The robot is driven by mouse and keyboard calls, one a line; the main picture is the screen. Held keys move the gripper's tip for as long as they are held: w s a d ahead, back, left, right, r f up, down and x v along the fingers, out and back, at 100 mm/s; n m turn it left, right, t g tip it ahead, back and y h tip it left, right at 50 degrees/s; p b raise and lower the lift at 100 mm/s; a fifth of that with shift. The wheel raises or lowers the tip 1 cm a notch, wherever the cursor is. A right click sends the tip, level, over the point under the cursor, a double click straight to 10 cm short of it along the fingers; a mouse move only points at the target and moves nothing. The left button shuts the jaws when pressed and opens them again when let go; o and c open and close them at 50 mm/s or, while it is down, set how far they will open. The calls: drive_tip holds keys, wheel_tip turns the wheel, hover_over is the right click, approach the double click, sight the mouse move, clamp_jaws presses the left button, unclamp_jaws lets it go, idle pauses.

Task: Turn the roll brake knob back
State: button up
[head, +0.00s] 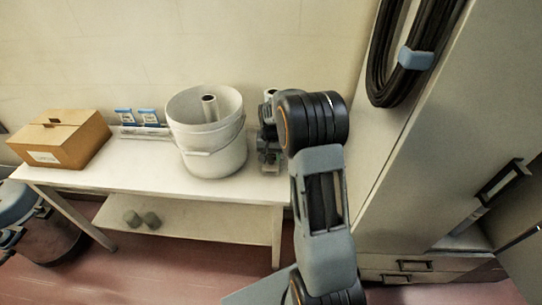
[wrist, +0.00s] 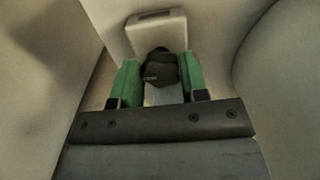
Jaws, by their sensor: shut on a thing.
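In the wrist view, the roll brake knob (wrist: 158,62) is a small dark knob with a short pale mark, in front of a light block-shaped housing (wrist: 158,30). The green fingers of my gripper (wrist: 160,74) stand on both sides of the knob and are shut on it. In the head view, my arm reaches to the right end of the white table and hides the knob and most of my gripper. The angle of the knob is hard to tell.
A white bucket (head: 207,150) with a tube inside stands on the table (head: 120,178), left of my arm. A cardboard box (head: 62,138) sits at the left end. A tall cabinet (head: 440,150) with a hanging black cable coil (head: 385,75) rises close on the right.

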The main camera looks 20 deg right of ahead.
sight(271, 157)
idle(0.5)
drive_tip(key=o, duration=0.9)
wheel_tip(271, 157, up, 14)
drive_tip(key=shift+f, duration=0.1)
idle(0.6)
drive_tip(key=s+a+n+t+p, duration=0.1)
drive_tip(key=s+a+n, duration=0.1)
drive_tip(key=s, duration=0.5)
drive_tip(key=s+a+r+n+t+p, duration=0.1)
drive_tip(key=s+a+n, duration=0.1)
drive_tip(key=s+a, duration=0.3)
drive_tip(key=s+a+r+n+t+p, duration=0.1)
drive_tip(key=s+a, duration=0.3)
drive_tip(key=s, duration=0.6)
drive_tip(key=shift+s+r+n+t, duration=0.1)
drive_tip(key=shift+r+n+t, duration=0.2)
drive_tip(key=shift+n, duration=0.1)
drive_tip(key=shift+c, duration=0.4)
